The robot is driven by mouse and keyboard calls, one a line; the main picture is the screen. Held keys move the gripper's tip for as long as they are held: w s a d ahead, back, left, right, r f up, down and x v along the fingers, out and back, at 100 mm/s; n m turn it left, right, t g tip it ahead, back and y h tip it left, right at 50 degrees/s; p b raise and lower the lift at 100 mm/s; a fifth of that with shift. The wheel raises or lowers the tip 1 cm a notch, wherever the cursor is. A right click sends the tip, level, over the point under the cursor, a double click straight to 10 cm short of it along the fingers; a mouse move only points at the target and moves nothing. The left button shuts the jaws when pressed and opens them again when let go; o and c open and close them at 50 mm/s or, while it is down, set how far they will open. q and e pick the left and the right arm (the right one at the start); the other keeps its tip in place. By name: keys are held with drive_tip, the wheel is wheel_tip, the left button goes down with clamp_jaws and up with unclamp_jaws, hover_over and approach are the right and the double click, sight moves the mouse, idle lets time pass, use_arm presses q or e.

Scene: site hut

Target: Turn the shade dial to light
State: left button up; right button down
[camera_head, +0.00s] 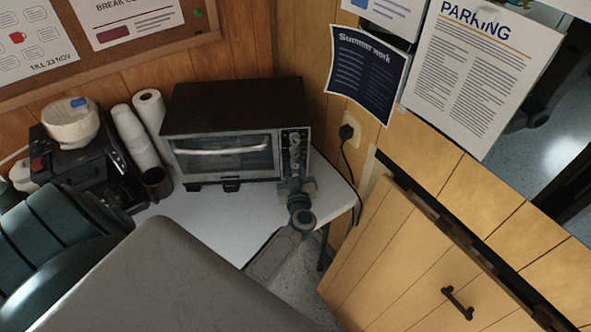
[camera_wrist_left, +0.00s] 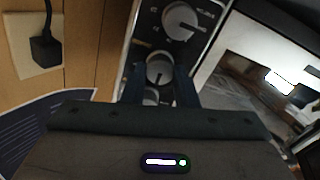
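The toaster oven (camera_head: 232,128) stands on the white table, its dark control panel with a column of dials at its right end. In the left wrist view a large dial (camera_wrist_left: 181,20) with printed marks is at the top. A second dial (camera_wrist_left: 160,68) is below it, and a third is partly hidden lower down. I cannot read which is the shade dial. My left gripper (camera_head: 293,166) is at the panel. In the left wrist view its two fingers lie on either side of the second dial; whether they touch it is unclear. My right gripper is not in view.
A coffee machine (camera_head: 85,160), stacked cups (camera_head: 135,137) and a brown cup (camera_head: 156,182) stand left of the oven. A plug and cord (camera_head: 346,132) hang on the wall to the right. A wooden cabinet door (camera_head: 410,270) with a handle is at lower right.

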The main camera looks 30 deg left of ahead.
use_arm(q)
drive_tip(key=shift+n, duration=0.3)
drive_tip(key=shift+n+p, duration=0.3)
drive_tip(key=shift+n, duration=0.6)
drive_tip(key=n, duration=0.3)
drive_tip(key=shift+n, duration=0.3)
drive_tip(key=n, duration=0.4)
drive_tip(key=shift+f+b, duration=0.15)
drive_tip(key=shift+b, duration=0.15)
drive_tip(key=shift+n, duration=0.9)
drive_tip(key=shift+s, duration=0.1)
drive_tip(key=o, duration=1)
